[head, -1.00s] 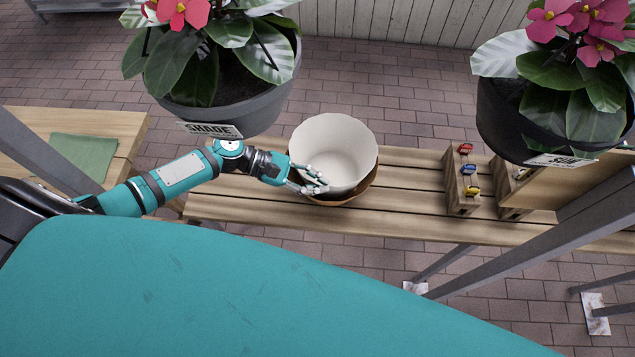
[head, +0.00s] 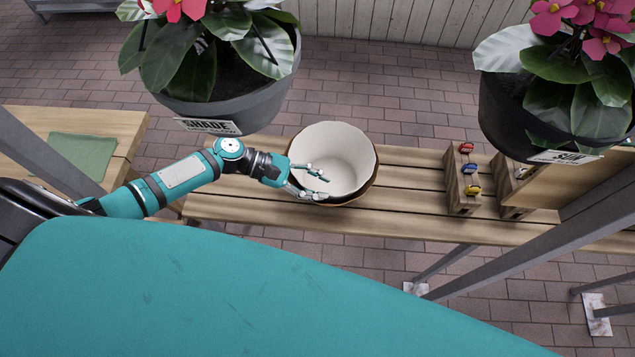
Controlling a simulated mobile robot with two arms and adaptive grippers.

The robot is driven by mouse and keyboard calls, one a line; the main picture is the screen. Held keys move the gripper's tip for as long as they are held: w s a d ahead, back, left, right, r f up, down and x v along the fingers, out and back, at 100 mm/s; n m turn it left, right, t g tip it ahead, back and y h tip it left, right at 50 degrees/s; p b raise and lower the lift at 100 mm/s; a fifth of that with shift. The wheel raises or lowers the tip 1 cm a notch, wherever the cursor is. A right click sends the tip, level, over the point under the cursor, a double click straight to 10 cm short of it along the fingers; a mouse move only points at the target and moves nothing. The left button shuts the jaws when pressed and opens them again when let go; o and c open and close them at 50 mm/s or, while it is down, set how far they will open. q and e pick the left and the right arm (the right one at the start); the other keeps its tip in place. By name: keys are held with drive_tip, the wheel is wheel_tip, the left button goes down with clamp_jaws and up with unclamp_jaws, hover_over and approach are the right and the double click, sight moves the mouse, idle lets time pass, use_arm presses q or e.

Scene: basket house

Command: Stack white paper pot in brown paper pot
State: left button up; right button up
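The white paper pot (head: 350,150) stands upright on the slatted bench, seen from above with its inside showing. The brown paper pot (head: 370,188) is around it, with only a thin brown edge showing at the right and below; the rest is hidden. The white pot appears to sit inside the brown one, with the rims close together. My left gripper (head: 326,187) is at the pots' left front side, its fingers spread apart over the near rim. I cannot tell whether a finger touches the white pot. My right gripper is not in view.
A wooden bench (head: 420,224) holds the pots, with bare slats to their right. A small wooden rack (head: 461,192) with coloured pieces stands farther right. Hanging planters labelled SHADE (head: 240,108) and SUN (head: 505,115) flank the space above. A green cloth (head: 82,156) lies left.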

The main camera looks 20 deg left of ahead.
use_arm(q)
drive_tip(key=r+p+v, duration=0.1)
drive_tip(key=p+v, duration=0.1)
drive_tip(key=v, duration=0.6)
drive_tip(key=shift+d, duration=0.2)
